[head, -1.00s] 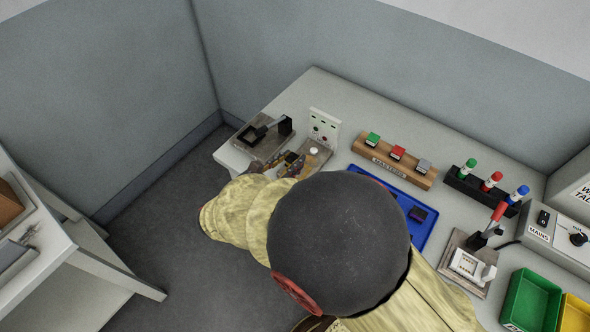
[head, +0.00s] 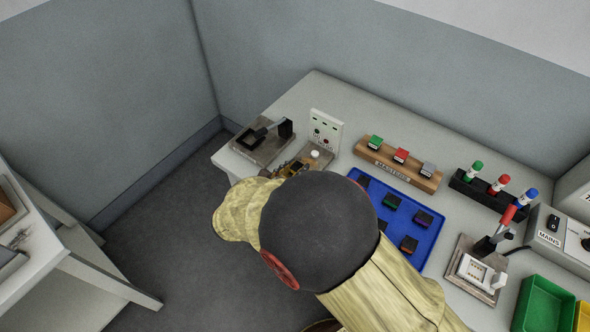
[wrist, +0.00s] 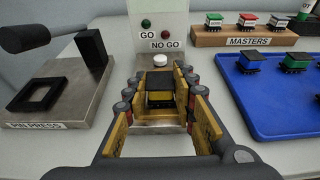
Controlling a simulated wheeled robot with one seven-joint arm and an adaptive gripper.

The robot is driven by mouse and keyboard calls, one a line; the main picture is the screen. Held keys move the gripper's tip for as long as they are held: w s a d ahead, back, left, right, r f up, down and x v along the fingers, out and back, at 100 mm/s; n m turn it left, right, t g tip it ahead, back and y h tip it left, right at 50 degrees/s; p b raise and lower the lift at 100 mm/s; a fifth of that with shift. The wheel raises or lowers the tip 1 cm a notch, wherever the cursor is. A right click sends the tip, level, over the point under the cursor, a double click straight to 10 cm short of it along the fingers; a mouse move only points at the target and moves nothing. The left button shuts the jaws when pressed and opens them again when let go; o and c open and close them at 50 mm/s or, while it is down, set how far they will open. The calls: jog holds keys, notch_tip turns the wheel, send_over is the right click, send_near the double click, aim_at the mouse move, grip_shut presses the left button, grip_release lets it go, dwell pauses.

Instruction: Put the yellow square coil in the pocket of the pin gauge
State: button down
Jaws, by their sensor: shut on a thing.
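The yellow square coil (wrist: 160,99), a small block with a dark top and yellow front, is between my fingertips in the wrist view. My gripper (wrist: 161,90) is shut on it, over the metal base of the pin gauge (wrist: 153,128). The gauge has a white upright panel marked GO and NO GO and a white button, just beyond the coil. The coil hides the pocket, and I cannot tell whether it sits in it or above it. In the head view my gripper (head: 289,168) is at the gauge's near end, mostly hidden by my arm.
The pin press (head: 264,140) stands close on the left. The masters block (head: 398,168) is to the right, behind the blue tray (head: 424,205) of several connectors. A lever fixture (head: 477,270), marker rack (head: 485,192) and green bin (head: 543,306) are farther right.

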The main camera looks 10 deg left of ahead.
jog(key=shift+f, duration=0.15)
jog(key=c, duration=1.5)
grip_release()
jog(key=shift+o, duration=0.2)
jog(key=shift+r, duration=0.2)
jog(key=shift+s+a+r, duration=0.1)
jog(key=shift+s, duration=0.15)
jog(key=p+v, duration=0.3)
jog(key=v, duration=0.8)
jog(key=shift+s, duration=0.15)
jog(key=shift+a, duration=0.1)
